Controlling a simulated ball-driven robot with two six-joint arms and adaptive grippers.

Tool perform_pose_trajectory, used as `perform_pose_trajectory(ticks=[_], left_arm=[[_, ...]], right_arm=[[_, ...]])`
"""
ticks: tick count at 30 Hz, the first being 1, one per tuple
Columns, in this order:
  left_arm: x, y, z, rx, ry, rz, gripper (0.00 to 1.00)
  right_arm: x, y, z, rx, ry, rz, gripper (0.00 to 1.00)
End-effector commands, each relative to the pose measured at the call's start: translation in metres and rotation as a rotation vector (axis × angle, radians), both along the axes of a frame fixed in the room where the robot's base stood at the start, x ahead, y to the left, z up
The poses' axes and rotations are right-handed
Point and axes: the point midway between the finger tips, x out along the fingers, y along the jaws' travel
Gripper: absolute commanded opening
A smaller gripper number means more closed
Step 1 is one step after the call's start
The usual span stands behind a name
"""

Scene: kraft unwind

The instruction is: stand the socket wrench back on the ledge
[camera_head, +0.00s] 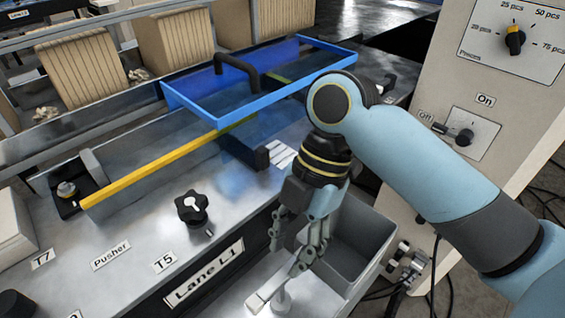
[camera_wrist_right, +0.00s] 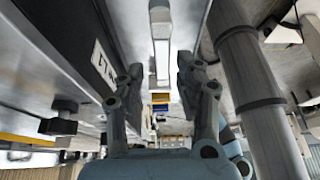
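My right gripper (camera_head: 294,268) points down beside the front face of the machine, just right of the Lane L1 label. In the right wrist view my gripper (camera_wrist_right: 160,75) has its two fingers apart, with a gap on each side of a pale grey bar. That bar, which looks like the socket wrench (camera_wrist_right: 161,45), runs away from me between and beyond the fingertips. In the head view a pale bar (camera_head: 264,292) with a short silver post below it lies at the fingertips; it seems to be the same wrench. My left gripper is not in view.
A grey open bin (camera_head: 362,232) stands just right of the gripper. A blue-framed clear guard (camera_head: 225,110) with a black handle and a black star knob (camera_head: 191,208) sit on the metal deck. A control panel (camera_head: 480,120) rises at the right.

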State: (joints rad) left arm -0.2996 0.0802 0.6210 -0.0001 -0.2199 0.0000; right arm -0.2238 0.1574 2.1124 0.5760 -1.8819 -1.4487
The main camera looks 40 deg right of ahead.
Motion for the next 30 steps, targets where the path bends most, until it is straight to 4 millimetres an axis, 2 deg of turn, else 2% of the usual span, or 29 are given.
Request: perform_pose_trajectory(ticks=[3,9,30], left_arm=[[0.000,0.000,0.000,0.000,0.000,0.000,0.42],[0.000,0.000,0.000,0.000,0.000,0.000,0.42],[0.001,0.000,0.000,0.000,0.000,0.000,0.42]], right_arm=[[0.002,-0.010,0.021,-0.005,-0.004,0.003,0.35],[0.002,-0.016,0.039,-0.001,-0.001,0.002,0.35],[0.002,-0.016,0.040,0.000,0.002,0.001,0.35]])
